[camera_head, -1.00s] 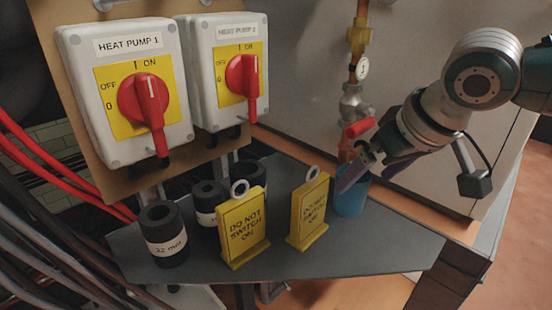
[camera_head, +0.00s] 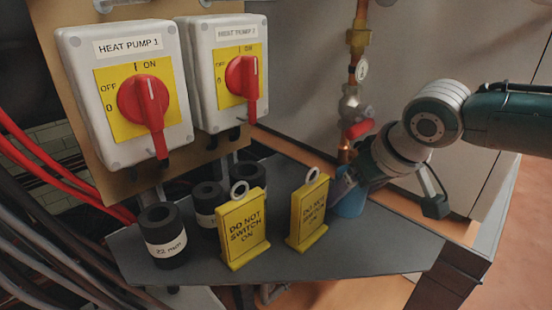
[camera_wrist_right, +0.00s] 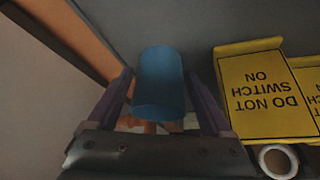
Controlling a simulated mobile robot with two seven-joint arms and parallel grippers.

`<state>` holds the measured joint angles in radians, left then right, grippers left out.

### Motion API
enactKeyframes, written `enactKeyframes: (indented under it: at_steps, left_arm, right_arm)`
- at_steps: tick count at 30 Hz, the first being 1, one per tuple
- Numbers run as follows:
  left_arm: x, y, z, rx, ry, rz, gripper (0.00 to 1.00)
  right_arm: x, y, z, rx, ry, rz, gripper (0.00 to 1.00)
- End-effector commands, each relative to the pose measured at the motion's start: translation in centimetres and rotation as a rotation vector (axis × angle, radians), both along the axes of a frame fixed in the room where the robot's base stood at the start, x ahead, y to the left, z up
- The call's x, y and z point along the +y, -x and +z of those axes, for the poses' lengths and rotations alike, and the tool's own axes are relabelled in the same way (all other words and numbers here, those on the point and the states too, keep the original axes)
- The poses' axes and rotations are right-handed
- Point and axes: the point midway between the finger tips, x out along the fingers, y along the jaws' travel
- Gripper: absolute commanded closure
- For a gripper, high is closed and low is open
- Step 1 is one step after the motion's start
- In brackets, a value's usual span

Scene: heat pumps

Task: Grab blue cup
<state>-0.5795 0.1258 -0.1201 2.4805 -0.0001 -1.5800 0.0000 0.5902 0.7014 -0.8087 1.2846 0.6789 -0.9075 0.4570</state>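The blue cup (camera_head: 350,204) stands on the grey shelf at its right part, just right of a yellow sign. My right gripper (camera_head: 347,189) reaches down to it from the right and partly covers it. In the right wrist view the blue cup (camera_wrist_right: 160,82) lies between the two fingers of my right gripper (camera_wrist_right: 161,95). The fingers are spread on either side of it, with small gaps seeming to show. My left gripper is not in view.
Two yellow "DO NOT SWITCH ON" signs (camera_head: 243,228) (camera_head: 309,212) stand left of the cup, the right one close to my gripper. Several black rolls (camera_head: 163,235) stand further left on the grey shelf (camera_head: 290,264). A pipe with a red valve handle (camera_head: 358,130) rises behind.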

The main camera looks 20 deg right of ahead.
Motion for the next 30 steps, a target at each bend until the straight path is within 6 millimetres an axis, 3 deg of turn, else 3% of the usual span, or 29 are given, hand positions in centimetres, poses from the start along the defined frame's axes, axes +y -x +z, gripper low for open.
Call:
enactKeyframes:
  at_steps: [2,18,30]
  left_arm:
    - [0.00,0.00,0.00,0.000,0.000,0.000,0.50]
    - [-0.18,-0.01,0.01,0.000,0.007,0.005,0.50]
    - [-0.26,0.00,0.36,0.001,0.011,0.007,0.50]
  right_arm:
    - [-0.02,0.01,0.00,0.000,0.000,0.000,0.26]
    - [-0.02,0.02,0.00,0.001,0.000,0.000,0.86]
    - [-0.07,0.05,0.21,0.000,0.000,-0.001,0.86]
